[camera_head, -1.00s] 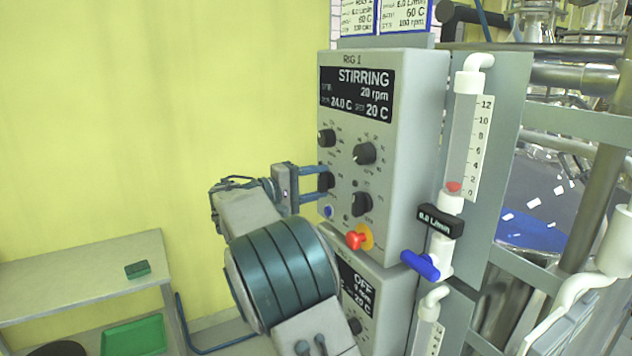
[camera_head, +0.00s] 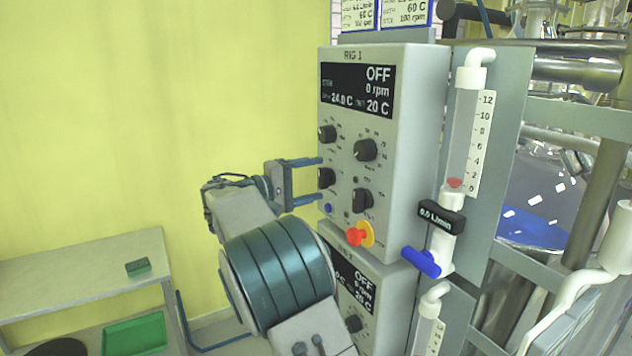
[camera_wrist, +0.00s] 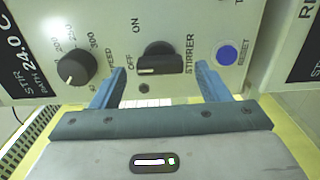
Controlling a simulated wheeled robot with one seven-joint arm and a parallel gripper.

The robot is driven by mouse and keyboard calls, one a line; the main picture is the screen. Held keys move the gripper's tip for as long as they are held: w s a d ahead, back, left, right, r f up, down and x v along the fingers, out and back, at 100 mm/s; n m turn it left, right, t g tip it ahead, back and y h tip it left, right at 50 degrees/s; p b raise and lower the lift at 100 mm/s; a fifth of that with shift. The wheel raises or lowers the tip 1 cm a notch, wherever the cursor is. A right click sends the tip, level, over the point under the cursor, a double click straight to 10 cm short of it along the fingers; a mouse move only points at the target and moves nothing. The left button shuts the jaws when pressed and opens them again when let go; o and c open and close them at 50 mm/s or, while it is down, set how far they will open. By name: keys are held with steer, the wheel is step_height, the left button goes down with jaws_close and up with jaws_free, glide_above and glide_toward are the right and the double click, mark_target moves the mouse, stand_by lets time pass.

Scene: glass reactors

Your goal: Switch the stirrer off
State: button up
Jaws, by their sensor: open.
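The RIG 1 control box (camera_head: 408,130) has a display (camera_head: 357,90) that reads OFF, 0 rpm, 24.0 C and 20 C. The black stirrer knob (camera_head: 326,178) is on its front at the left; in the wrist view the stirrer knob (camera_wrist: 158,62) has its pointer side toward OFF. My gripper (camera_head: 318,179) is open in front of the panel. In the wrist view my gripper (camera_wrist: 155,88) has one finger on each side of the knob, apart from it. A blue RESET button (camera_wrist: 227,53) is right of the knob, and the speed knob (camera_wrist: 76,68) is left.
A red emergency knob (camera_head: 356,237) and a blue valve handle (camera_head: 421,262) stick out below and right. A second control box (camera_head: 385,285) is underneath. A shelf table (camera_head: 80,268) stands at the left, with free room before the yellow wall.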

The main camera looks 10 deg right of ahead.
steer(key=b+v, duration=0.2)
steer(key=v, duration=1)
steer(key=shift+a+b, duration=0.2)
steer(key=shift+b, duration=0.2)
